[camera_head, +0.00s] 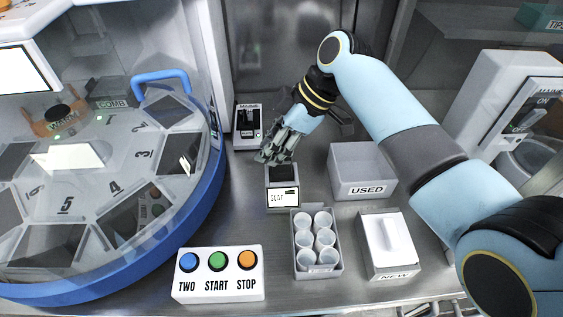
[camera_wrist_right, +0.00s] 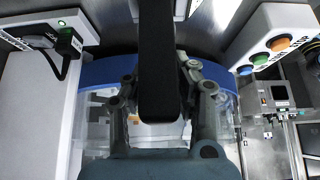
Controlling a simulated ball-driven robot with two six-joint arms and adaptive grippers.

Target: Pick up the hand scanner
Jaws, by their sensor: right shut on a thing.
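My right gripper (camera_head: 272,154) reaches in from the upper right in the head view, its fingers pointing down and left just above a small stand with a label. In the wrist view the right gripper (camera_wrist_right: 160,108) is shut on a long black bar, which I take to be the hand scanner (camera_wrist_right: 158,55). The bar runs between the two fingers and up out of the picture. In the head view the fingers mostly hide what they hold. My left gripper is not in view.
The labelled stand (camera_head: 282,197) is below the gripper. A tray of white cups (camera_head: 317,272), a USED bin (camera_head: 362,172), a NEW box (camera_head: 389,265) and a button box (camera_head: 217,283) surround it. A large blue-rimmed wheel (camera_head: 215,190) fills the left. A small device (camera_head: 247,143) stands behind.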

